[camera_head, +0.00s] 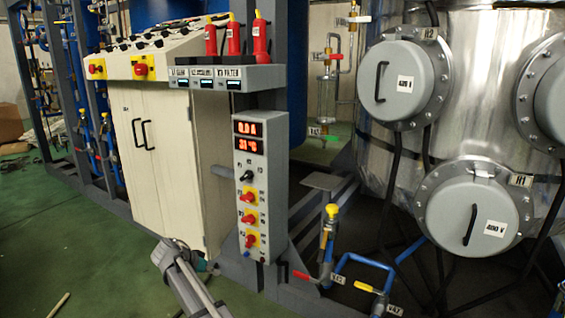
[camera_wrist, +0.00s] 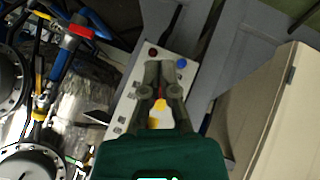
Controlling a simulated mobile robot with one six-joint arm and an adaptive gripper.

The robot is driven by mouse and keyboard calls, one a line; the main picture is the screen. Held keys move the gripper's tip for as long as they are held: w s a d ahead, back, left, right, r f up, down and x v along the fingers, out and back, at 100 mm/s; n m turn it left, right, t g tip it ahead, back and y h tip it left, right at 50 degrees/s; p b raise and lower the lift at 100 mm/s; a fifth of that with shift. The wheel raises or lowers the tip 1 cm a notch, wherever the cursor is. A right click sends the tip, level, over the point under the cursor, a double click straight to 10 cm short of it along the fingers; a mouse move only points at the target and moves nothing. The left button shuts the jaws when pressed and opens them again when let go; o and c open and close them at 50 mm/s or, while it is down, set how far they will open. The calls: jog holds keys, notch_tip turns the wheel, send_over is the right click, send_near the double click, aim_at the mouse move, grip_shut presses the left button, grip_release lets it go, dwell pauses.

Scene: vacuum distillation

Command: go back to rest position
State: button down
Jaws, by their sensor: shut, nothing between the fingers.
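My gripper (camera_wrist: 160,68) shows in the wrist view with its two dark fingers close together at the tips and nothing held. It is in front of a light control panel (camera_wrist: 137,88) with a dark red button (camera_wrist: 153,52) and a blue button (camera_wrist: 182,63) near its end. A yellow and red part of the panel shows between the fingers; whether the fingers touch the panel cannot be told. The head view shows a grey control box (camera_head: 259,178) with two red displays and several red knobs on yellow plates. My gripper cannot be made out clearly in that view.
A cream cabinet (camera_head: 160,160) stands left of the control box. A shelf (camera_head: 228,77) with red-handled tools is above. A metal vessel (camera_head: 470,135) with round covers stands right. Blue pipes with valves (camera_head: 365,262) are low at front right. Green floor (camera_head: 60,245) is open at left.

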jog(key=s+d+r+n+g+y+p, duration=0.1)
jog(key=s+d+g+p, duration=0.2)
jog(key=d, duration=0.9)
jog(key=s+d+r+n+g+y+p, duration=0.1)
jog(key=s+d+y+p, duration=0.3)
jog(key=d, duration=0.8)
jog(key=s+d+r+n+g+y+p, duration=0.1)
jog(key=s+d+r+p, duration=0.2)
jog(key=s+d, duration=0.5)
jog(key=s+d+r+n+y+p, duration=0.1)
jog(key=s+d+r+p, duration=0.1)
jog(key=s+d, duration=0.6)
notch_tip(320, 180, up, 38)
jog(key=w+p, duration=0.1)
jog(key=p, duration=3.7)
jog(key=shift+a, duration=0.35)
